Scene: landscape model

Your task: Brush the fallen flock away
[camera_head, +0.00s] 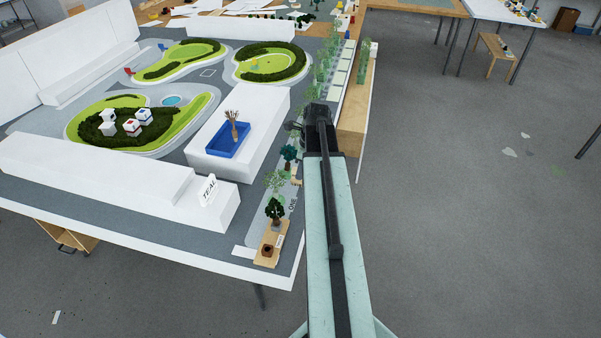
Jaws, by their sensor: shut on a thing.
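My gripper (295,127) is a small dark shape at the far end of my arm, over the right edge of the model. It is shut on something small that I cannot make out. A dark teal tree (289,153) stands just below it in the picture; I cannot tell whether they touch. A blue tray (228,140) on a white block holds an upright bundle with brown tips, perhaps brushes (235,124). It is left of my gripper. No fallen flock can be clearly told apart on the model.
The landscape model has white blocks (100,175), green lawns with dark hedges (270,65) and small white cubes (132,127). Trees (275,210) line its right edge, with a small wooden board (268,245) at the front corner. The grey floor (450,220) at right is mostly clear.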

